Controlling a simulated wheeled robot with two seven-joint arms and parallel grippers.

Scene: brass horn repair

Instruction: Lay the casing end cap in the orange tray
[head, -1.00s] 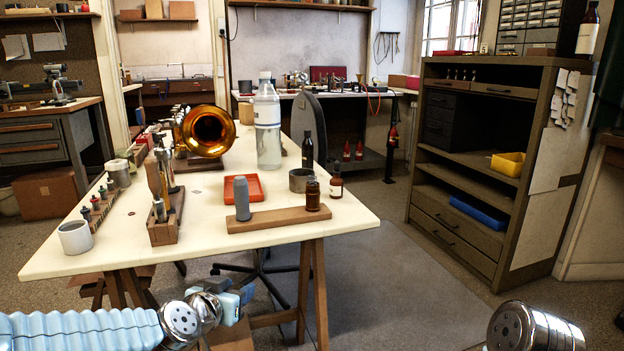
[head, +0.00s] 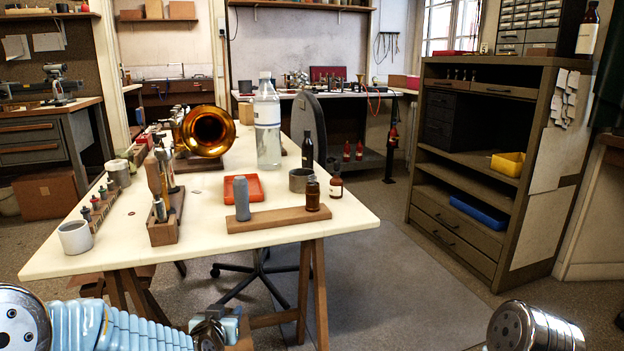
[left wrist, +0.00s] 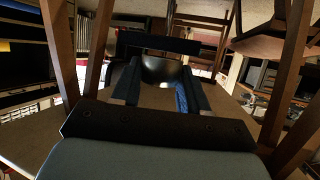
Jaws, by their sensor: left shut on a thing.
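The orange tray (head: 257,188) lies on the cream-topped table, empty where I can see into it; a grey bottle hides part of its near left side. My left gripper (head: 228,322) is low at the bottom of the head view, in front of and below the tabletop, well apart from the tray. In the left wrist view, its two fingers (left wrist: 162,88) are closed on a dark rounded thing (left wrist: 160,69), which seems to be the casing end cap. Its shape is dim and partly hidden. My right gripper is out of view; only part of my right arm shows.
The grey bottle (head: 242,201) and a brown bottle (head: 312,195) stand by a wooden strip (head: 279,219) in front of the tray. A tall clear bottle (head: 267,125) and the brass horn (head: 207,131) stand behind it. The table's near edge and trestle legs are close to my left arm.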

